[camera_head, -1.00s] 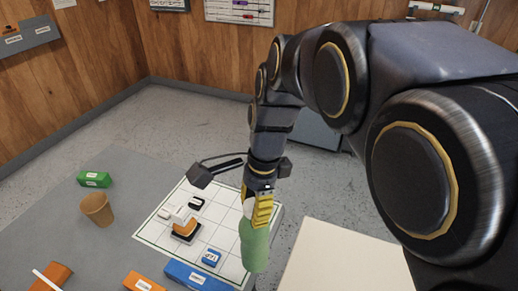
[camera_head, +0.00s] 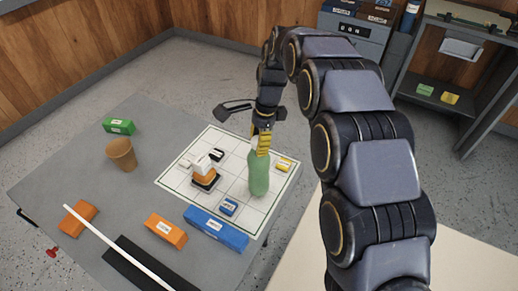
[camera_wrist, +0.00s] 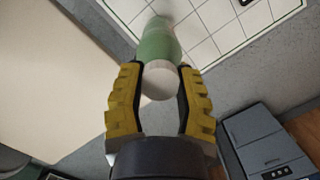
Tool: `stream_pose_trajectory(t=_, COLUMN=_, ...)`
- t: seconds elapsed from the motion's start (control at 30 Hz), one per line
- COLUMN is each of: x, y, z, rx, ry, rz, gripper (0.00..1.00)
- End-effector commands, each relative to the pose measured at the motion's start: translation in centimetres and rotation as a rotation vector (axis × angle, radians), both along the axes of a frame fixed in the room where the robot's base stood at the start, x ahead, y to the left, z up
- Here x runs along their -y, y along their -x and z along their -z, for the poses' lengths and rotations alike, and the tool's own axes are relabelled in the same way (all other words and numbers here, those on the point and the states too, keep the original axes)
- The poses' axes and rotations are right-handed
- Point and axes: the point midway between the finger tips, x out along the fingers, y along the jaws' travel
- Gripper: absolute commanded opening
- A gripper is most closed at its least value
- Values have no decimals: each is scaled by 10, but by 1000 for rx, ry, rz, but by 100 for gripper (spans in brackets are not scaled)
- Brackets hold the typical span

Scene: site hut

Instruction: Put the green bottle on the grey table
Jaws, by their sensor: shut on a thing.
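The green bottle (camera_head: 258,176) is upright in the head view, in front of the right part of the white grid board on the grey table (camera_head: 62,168). I cannot tell whether its base touches the board or hangs above it. My gripper (camera_head: 262,143) is shut on the bottle's top end from above. In the wrist view the yellow-padded fingers (camera_wrist: 160,95) sit either side of the pale cap, with the green bottle body (camera_wrist: 157,42) beyond it. The grey table's corner there is partly hidden.
The grid board (camera_head: 172,180) carries an orange-and-white item (camera_head: 205,175) and small blocks. Bare grey surface lies left. A cream table (camera_head: 310,240) is at right.

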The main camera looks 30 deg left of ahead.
Motion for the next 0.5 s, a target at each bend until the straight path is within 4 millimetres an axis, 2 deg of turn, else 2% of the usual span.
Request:
stream_pose_trajectory(t=0.1, x=0, y=1, z=20, rx=-4, ry=2, rz=0, gripper=2)
stream_pose_trajectory(t=0.2, x=0, y=1, z=29, rx=-3, ry=0, rz=1, gripper=2)
stream_pose_trajectory(t=0.5, x=1, y=0, z=31, rx=0, ry=0, rz=1, gripper=2)
